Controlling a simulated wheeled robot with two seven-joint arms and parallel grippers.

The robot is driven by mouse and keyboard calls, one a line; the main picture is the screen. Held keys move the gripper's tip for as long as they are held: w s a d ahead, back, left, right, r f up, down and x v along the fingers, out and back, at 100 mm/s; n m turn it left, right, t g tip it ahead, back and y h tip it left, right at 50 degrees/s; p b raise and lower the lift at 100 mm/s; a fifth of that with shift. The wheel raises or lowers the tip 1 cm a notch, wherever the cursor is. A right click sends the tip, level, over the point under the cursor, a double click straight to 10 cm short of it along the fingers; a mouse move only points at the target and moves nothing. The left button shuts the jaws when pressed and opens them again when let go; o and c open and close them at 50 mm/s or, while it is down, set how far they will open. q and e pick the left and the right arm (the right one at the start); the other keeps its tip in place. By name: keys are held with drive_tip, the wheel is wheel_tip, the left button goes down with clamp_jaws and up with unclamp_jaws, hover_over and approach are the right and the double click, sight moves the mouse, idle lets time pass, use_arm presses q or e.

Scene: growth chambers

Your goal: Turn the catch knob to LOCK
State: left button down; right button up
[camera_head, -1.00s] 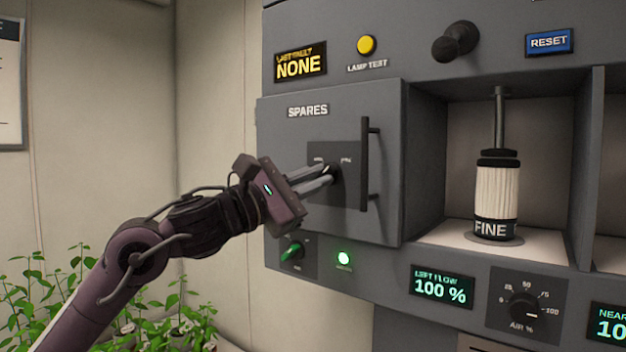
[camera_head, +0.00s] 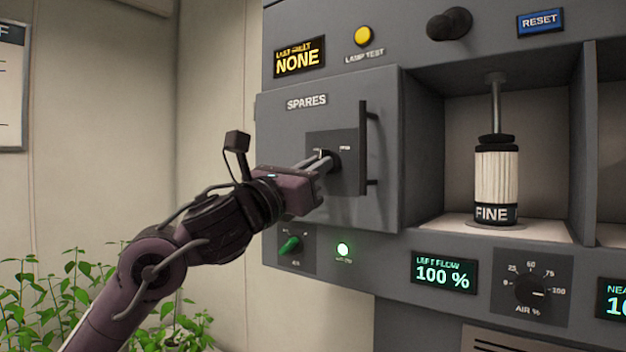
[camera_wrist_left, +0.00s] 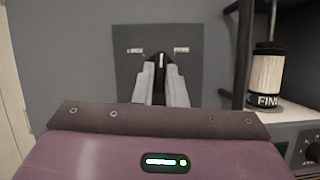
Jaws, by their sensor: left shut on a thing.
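The catch knob (camera_head: 333,161) is a dark round knob on a dark square plate (camera_head: 347,178) on the SPARES door (camera_head: 285,135). My left gripper (camera_head: 325,163) is shut on the knob, its grey fingers on either side of it. In the left wrist view the knob (camera_wrist_left: 161,63) shows between the fingertips (camera_wrist_left: 161,75), with its pale mark pointing up. Small labels, LOCK (camera_wrist_left: 135,50) at left and one at right (camera_wrist_left: 181,50), flank it; the right one is too small to read surely. The fingers hide part of the knob. My right gripper is not in view.
A dark vertical door handle (camera_head: 364,150) stands close to the right of the knob. An open bay with the FINE cartridge (camera_head: 497,180) lies further right. Plants stand at lower left.

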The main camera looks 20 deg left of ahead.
use_arm(q)
drive_tip(key=shift+s+d+r+n+y+p, duration=0.15)
drive_tip(key=shift+n+y, duration=1)
drive_tip(key=shift+n, duration=1.25)
drive_tip(key=shift+w+d+f+n+y+p, duration=0.15)
drive_tip(key=shift+n+y, duration=1.05)
drive_tip(key=shift+n, duration=1.2)
drive_tip(key=shift+s+d+r+n+y+p, duration=0.2)
drive_tip(key=shift+n+y, duration=0.95)
drive_tip(key=shift+n, duration=1.25)
drive_tip(key=shift+a, duration=0.15)
drive_tip(key=c, duration=1.5)
unclamp_jaws()
drive_tip(key=shift+w+f, duration=0.1)
